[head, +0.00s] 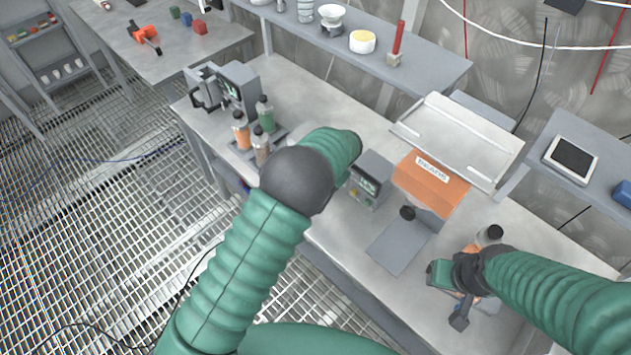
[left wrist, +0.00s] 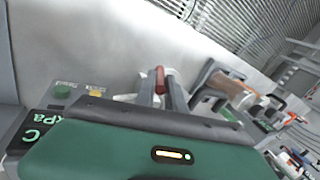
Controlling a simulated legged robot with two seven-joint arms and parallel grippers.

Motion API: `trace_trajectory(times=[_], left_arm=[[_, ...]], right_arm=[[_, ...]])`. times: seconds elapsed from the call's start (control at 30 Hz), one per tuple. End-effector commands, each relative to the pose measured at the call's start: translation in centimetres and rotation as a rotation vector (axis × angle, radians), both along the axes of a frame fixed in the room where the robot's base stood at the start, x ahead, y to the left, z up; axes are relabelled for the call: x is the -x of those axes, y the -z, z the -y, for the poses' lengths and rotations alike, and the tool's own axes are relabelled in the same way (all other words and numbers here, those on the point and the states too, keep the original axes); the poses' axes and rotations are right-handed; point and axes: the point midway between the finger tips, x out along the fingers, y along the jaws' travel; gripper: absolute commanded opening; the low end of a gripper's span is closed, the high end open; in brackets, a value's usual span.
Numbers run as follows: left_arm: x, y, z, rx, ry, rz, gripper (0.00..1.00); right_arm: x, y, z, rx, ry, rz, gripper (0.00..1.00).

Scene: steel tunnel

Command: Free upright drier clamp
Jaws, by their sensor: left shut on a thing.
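My left gripper (left wrist: 161,90) shows in the left wrist view, its grey fingers closed around a small red part (left wrist: 160,77). I cannot tell whether this red part is the drier clamp or what it is fixed to. In the head view my left arm hides that gripper. A grey instrument box (head: 370,180) with a small screen stands just right of my left arm's end; green and yellow buttons (left wrist: 62,90) show in the left wrist view. My right gripper (head: 461,300) is low over the bench at the right, beside a black-capped bottle (head: 489,236); its fingers are partly hidden.
An orange box (head: 431,184) stands under a tilted pale lid (head: 459,140). A grey plate (head: 398,245) lies in front. Several bottles (head: 241,131) stand in a rack left of my left arm. A shelf (head: 425,65) with a red-handled tool (head: 398,40) runs behind the bench.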

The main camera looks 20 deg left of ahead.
Motion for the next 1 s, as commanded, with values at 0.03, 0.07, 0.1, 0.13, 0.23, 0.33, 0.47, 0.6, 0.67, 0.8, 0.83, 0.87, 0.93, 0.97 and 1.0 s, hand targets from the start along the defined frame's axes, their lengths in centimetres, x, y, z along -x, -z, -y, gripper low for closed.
trace_trajectory(times=[0.03, 0.07, 0.1, 0.13, 0.23, 0.33, 0.47, 0.6, 0.67, 0.8, 0.83, 0.87, 0.93, 0.97, 1.0], left_arm=[[-0.1, -0.1, 0.1, 0.003, 0.002, 0.002, 0.0], [-0.1, -0.1, 0.1, 0.004, 0.002, 0.001, 0.0], [-0.1, -0.1, 0.1, 0.004, 0.002, 0.001, 0.0], [-0.1, 0.0, 0.1, 0.004, 0.002, 0.001, 0.0], [0.0, 0.0, 0.1, 0.004, 0.002, 0.001, 0.23], [0.0, 0.0, 0.1, 0.003, 0.002, 0.0, 0.23], [0.0, 0.0, 0.1, 0.003, 0.001, 0.0, 0.23], [0.0, -0.8, 0.4, 0.005, 0.003, 0.002, 0.23], [0.2, -1.7, 0.7, 0.005, 0.002, 0.003, 0.23], [0.9, -5.1, 2.0, 0.006, 0.004, 0.005, 0.23], [1.0, -5.9, 2.2, 0.006, 0.004, 0.005, 0.23], [1.2, -6.8, 2.5, 0.006, 0.003, 0.005, 0.23], [1.6, -8.7, 3.2, 0.006, 0.004, 0.005, 0.23], [1.7, -9.6, 3.5, 0.006, 0.004, 0.005, 0.23], [1.9, -10.6, 3.9, 0.006, 0.004, 0.005, 0.23]], right_arm=[[0.0, -0.1, 0.0, 0.0, 0.0, 0.0, 0.36], [0.0, -0.1, 0.0, 0.0, 0.0, 0.0, 0.36], [0.0, -0.1, 0.0, 0.0, 0.0, 0.0, 0.36], [0.0, -0.1, 0.0, 0.0, 0.0, 0.0, 0.36], [0.0, -0.1, 0.0, 0.0, 0.0, 0.0, 0.36], [0.0, -0.1, 0.0, 0.0, 0.0, 0.0, 0.36], [0.0, -0.1, 0.0, 0.0, 0.0, 0.0, 0.36], [0.0, 0.1, 0.0, 0.0, 0.0, 0.0, 0.36], [0.0, 0.3, 0.0, 0.0, 0.0, 0.0, 0.36], [0.0, 0.8, 0.0, 0.0, 0.0, 0.0, 0.36], [0.0, 0.9, 0.0, 0.0, 0.0, 0.0, 0.36], [0.0, 1.0, 0.0, 0.0, 0.0, 0.0, 0.36], [0.0, 1.2, 0.0, 0.0, 0.0, 0.0, 0.36], [0.0, 1.3, 0.0, 0.0, 0.0, 0.0, 0.36], [0.0, 1.4, 0.0, 0.0, 0.0, 0.0, 0.36]])
